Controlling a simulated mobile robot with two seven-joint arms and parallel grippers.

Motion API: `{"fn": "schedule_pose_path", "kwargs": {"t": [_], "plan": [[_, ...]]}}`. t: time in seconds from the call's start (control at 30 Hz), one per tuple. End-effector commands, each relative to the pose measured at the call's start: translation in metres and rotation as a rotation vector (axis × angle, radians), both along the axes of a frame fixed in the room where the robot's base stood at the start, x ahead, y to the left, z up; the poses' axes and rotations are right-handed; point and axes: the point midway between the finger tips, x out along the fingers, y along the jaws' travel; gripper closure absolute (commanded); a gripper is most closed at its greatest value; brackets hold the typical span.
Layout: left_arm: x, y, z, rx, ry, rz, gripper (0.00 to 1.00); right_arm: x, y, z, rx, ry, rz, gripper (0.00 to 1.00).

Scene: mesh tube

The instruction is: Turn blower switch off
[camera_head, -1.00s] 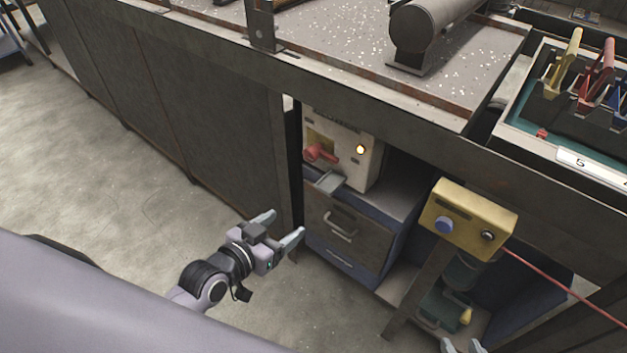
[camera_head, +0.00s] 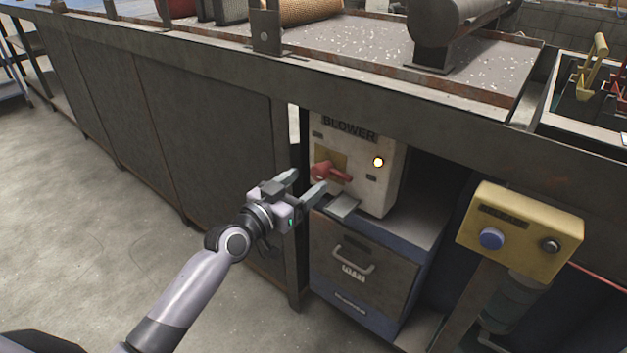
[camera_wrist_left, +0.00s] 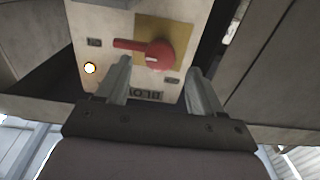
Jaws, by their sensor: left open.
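The blower box (camera_head: 387,197) is a cream panel marked BLOWER under the bench, with a lit amber lamp (camera_head: 378,162). Its red rotary switch (camera_head: 331,172) sits on a yellow plate, handle pointing to the right. In the left wrist view the red switch (camera_wrist_left: 158,54) shows ahead, between and beyond the fingertips, with the picture upside down. My left gripper (camera_head: 308,185) is open and empty, just left of the switch, one fingertip close to it; I cannot tell whether they touch. My right gripper is not in view.
A grey drawer cabinet (camera_head: 362,262) stands below the box, with a small grey ledge (camera_head: 343,207) under the switch. A yellow control box (camera_head: 521,232) with a blue button is at the right. The bench edge (camera_head: 200,55) overhangs above. Floor at the left is clear.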

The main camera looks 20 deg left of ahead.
Motion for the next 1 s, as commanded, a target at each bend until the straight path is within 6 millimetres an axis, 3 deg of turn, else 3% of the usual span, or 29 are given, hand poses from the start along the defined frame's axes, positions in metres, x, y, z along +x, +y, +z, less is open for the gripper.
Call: {"fn": "schedule_pose_path", "kwargs": {"t": [0.3, 0.67, 0.83, 0.87, 1.0], "plan": [[0.031, -0.012, -0.001, -0.002, 0.001, 0.000, 0.33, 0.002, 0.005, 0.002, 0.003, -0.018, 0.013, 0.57], [0.035, -0.013, -0.001, 0.001, 0.002, 0.000, 0.33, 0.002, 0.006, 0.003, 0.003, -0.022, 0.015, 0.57], [0.035, -0.013, -0.001, 0.001, 0.002, 0.000, 0.85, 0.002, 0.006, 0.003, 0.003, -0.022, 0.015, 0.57], [0.035, -0.013, -0.001, 0.001, 0.002, 0.000, 0.89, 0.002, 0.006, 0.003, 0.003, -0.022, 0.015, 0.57], [0.035, -0.013, -0.001, -0.002, 0.002, 0.000, 0.89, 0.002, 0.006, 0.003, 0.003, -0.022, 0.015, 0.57]]}}
